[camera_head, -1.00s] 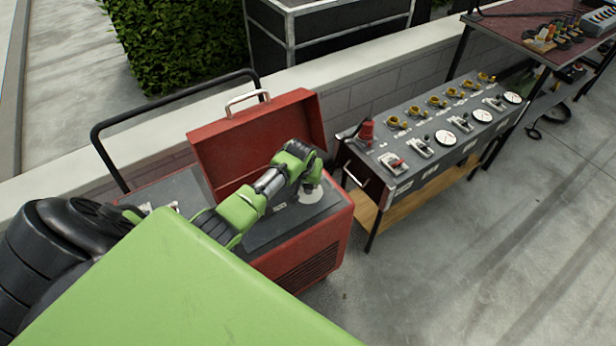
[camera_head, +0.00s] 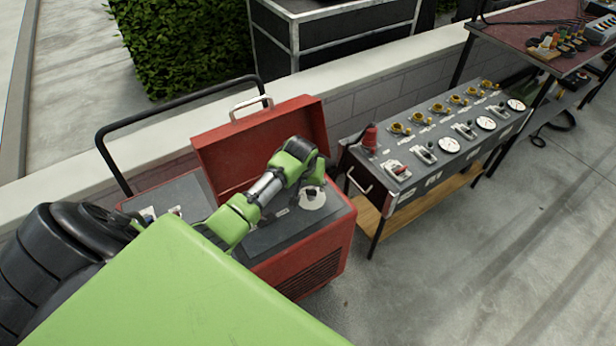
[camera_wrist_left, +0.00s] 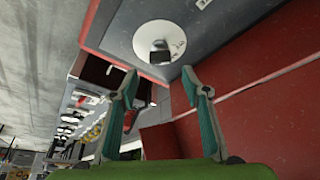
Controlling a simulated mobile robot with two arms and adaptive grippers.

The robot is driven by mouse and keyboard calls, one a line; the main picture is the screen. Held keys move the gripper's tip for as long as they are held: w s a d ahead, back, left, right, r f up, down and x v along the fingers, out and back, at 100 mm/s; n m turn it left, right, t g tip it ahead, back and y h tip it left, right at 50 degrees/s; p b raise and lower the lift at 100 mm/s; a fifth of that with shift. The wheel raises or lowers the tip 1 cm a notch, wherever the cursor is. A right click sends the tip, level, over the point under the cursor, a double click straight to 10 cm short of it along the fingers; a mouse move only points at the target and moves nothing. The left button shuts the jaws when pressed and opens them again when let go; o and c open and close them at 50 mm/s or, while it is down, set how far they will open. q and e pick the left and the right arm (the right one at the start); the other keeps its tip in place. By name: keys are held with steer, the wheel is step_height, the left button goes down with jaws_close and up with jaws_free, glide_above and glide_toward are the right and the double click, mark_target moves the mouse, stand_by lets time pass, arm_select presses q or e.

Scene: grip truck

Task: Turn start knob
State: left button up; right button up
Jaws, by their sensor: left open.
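The start knob (camera_head: 311,193) is a small dark knob on a round white dial plate (camera_head: 313,204). The dial sits on the grey top panel of the red generator box, near its right end. In the left wrist view the dark knob (camera_wrist_left: 160,57) shows on the white disc (camera_wrist_left: 147,38), beyond my fingertips. My left gripper (camera_wrist_left: 160,72) is open, its two teal fingers apart with nothing between them. In the head view my green left arm (camera_head: 262,191) reaches over the panel, and its gripper is mostly hidden behind the wrist. My right gripper is not in view.
The raised red lid (camera_head: 262,140) stands behind the panel, close to my arm. A black handle bar (camera_head: 125,175) is at the left. A control bench (camera_head: 430,150) with gauges and switches stands to the right. Open pavement (camera_head: 440,280) lies in front.

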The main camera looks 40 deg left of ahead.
arm_select(q)
steer(key=v, duration=0.7)
steer(key=shift+f, duration=0.1)
